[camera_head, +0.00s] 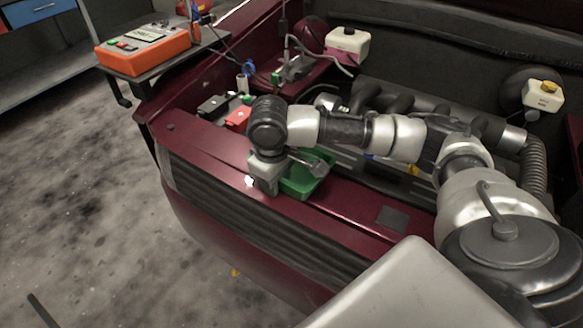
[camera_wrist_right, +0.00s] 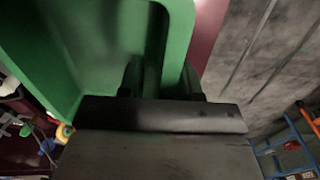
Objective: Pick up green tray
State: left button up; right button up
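The green tray (camera_head: 306,182) rests on the maroon front panel of the car's engine bay in the head view. My right gripper (camera_head: 266,190) points down at the tray's left side, and my arm hides part of the tray. In the right wrist view the green tray (camera_wrist_right: 95,45) fills the upper left. The fingers of my right gripper (camera_wrist_right: 163,80) stand apart there, with the tray's green wall between them. Whether they touch the wall is hard to see. My left gripper is not in view.
An orange tester box (camera_head: 143,48) stands on a stand at the upper left. A red object (camera_head: 238,118) and cables lie behind the tray. Engine pipes and a white reservoir (camera_head: 543,95) are at the right. The floor at the left is mostly clear.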

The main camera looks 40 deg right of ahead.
grip_shut()
jog(key=shift+r, duration=0.1)
